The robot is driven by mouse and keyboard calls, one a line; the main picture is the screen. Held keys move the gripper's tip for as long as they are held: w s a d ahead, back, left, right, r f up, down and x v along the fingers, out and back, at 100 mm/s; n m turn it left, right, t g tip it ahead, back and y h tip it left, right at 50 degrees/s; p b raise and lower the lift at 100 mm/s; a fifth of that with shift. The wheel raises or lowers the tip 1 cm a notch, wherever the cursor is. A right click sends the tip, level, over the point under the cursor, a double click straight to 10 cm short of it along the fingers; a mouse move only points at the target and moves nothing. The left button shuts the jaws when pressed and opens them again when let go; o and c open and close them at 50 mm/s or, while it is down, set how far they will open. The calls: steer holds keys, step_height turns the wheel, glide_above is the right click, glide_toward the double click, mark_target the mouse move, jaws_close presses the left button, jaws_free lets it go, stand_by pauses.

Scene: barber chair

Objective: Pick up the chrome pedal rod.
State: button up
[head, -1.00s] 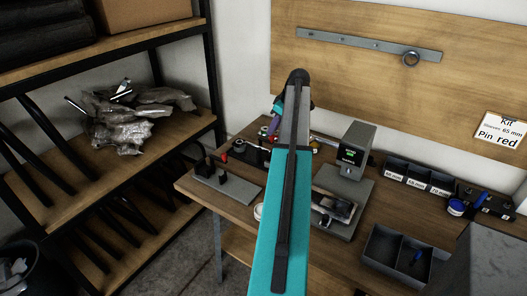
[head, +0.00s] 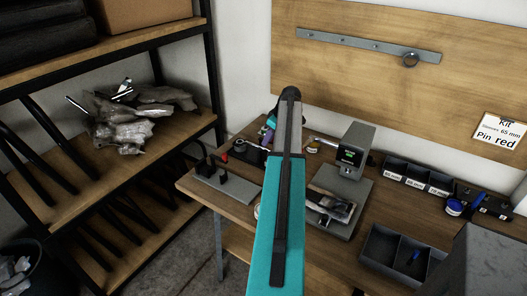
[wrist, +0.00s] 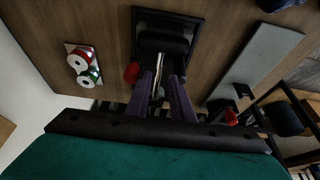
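A slim, shiny rod (wrist: 158,69), which looks like the chrome pedal rod, stands up from a black fixture (wrist: 166,38) in the wrist view. My gripper (wrist: 162,76) has two purple fingers, one on each side of the rod. The fingers are apart, with a gap beside the rod, and I see no clear contact. The rod's lower part is hidden between the fingers. In the head view my gripper's purple part (head: 268,135) shows at the far-left part of the bench, mostly behind my arm; the rod cannot be made out there.
A red knob (wrist: 131,72) sits close by the left finger. Two reels (wrist: 78,63) stand further left. A grey plate (wrist: 256,62) with black posts lies to the right. In the head view, a grey device (head: 353,150) and divided bins (head: 416,173) stand right of my arm.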

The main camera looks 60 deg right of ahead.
mark_target(263, 148)
steer(key=shift+f, duration=0.1)
steer(key=shift+p+x, duration=1.3)
steer(key=shift+x, duration=1.2)
jaws_close()
